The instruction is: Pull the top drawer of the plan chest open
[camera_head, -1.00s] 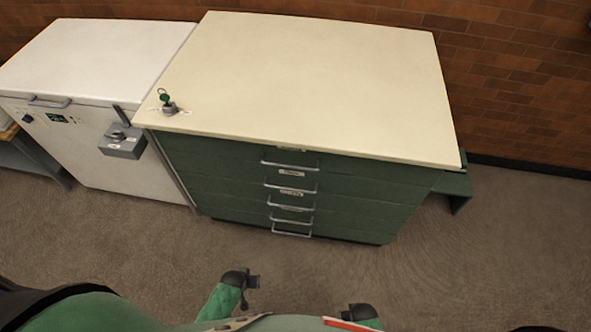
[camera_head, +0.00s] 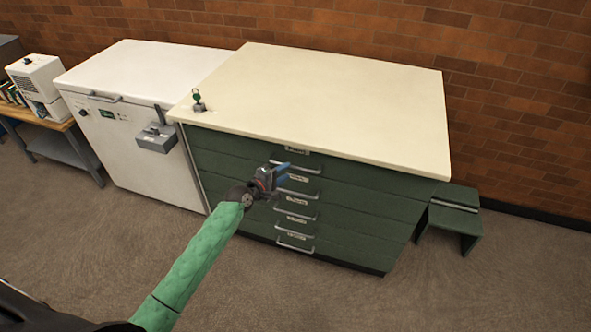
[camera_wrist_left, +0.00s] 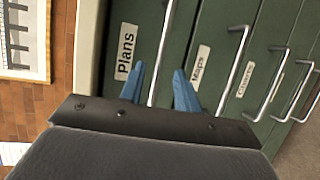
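The plan chest (camera_head: 370,185) is dark green with a cream top, and its drawers are closed. Its top drawer (camera_head: 225,143) has a metal bar handle (camera_wrist_left: 160,62) and a label reading "Plans" (camera_wrist_left: 126,52). My left gripper (camera_head: 280,178) is at the chest front by the top handles, partly hiding them. In the left wrist view its two blue fingers (camera_wrist_left: 160,88) are apart, with the top handle's bar showing between them. I cannot tell how deep the fingers reach around the bar. My right gripper is not in view.
A white chest freezer (camera_head: 140,80) stands close on the left, a green step stool (camera_head: 455,215) on the right. The carpet in front is clear.

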